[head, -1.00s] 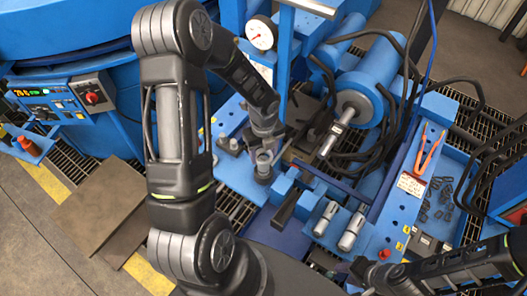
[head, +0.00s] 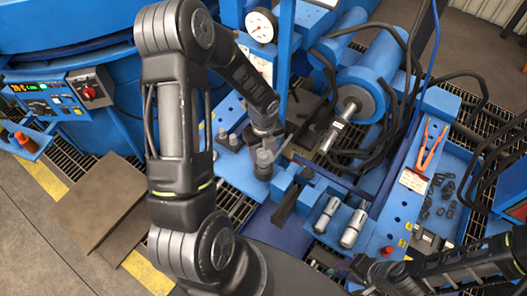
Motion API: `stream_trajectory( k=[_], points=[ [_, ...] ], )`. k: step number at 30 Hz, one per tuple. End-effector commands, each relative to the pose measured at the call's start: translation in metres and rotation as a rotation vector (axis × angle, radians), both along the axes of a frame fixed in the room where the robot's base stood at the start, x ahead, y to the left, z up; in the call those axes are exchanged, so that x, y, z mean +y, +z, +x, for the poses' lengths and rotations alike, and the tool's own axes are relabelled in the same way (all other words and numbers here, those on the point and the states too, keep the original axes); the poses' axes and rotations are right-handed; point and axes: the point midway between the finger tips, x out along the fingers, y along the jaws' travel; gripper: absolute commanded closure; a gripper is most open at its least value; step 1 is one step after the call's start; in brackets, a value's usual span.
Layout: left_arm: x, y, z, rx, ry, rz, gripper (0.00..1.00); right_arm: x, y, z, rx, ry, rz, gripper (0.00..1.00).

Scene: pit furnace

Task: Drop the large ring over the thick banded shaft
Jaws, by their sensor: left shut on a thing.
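My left gripper (head: 266,142) points down over the blue plate, and its fingers are shut on a small grey piece, apparently the large ring. Below it stands a thick grey upright shaft (head: 264,171). The ring is hard to separate from the shaft top at this size. I cannot tell whether it is around the shaft or just above it. The shaft's bands are not clear. My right gripper (head: 366,277) is low at the bottom right, away from the shaft. Its fingers are too small and dark to read.
Shorter grey pegs (head: 233,141) stand left of the shaft. Two silver cylinders (head: 327,214) lie in the blue fixture at right. A blue hydraulic cylinder (head: 362,88) with hoses is behind. Orange-handled pliers (head: 432,147) lie on the right bench. A dial gauge (head: 261,27) stands behind my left arm.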

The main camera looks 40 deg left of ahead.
Motion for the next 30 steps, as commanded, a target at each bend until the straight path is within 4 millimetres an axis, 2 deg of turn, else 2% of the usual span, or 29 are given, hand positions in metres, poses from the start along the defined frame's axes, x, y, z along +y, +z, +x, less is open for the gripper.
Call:
stream_trajectory(
  k=[2,10,20,23,30],
  points=[
    [0.000,0.000,0.000,-0.001,0.000,0.000,0.43,0.000,0.000,0.000,0.000,0.000,0.000,0.64],
    [0.000,0.000,0.000,0.000,0.000,0.000,0.21,0.000,0.000,0.000,0.000,0.000,0.000,0.64],
    [0.000,0.003,0.000,-0.001,0.000,0.000,0.21,0.000,0.000,0.000,0.000,0.000,0.000,0.64],
    [0.001,0.011,0.001,-0.003,0.001,0.001,0.21,0.000,0.000,0.000,0.000,0.000,0.000,0.64],
    [0.001,0.050,0.001,-0.004,0.002,0.001,0.21,0.000,0.000,0.000,0.000,0.000,0.000,0.64]
  ],
)
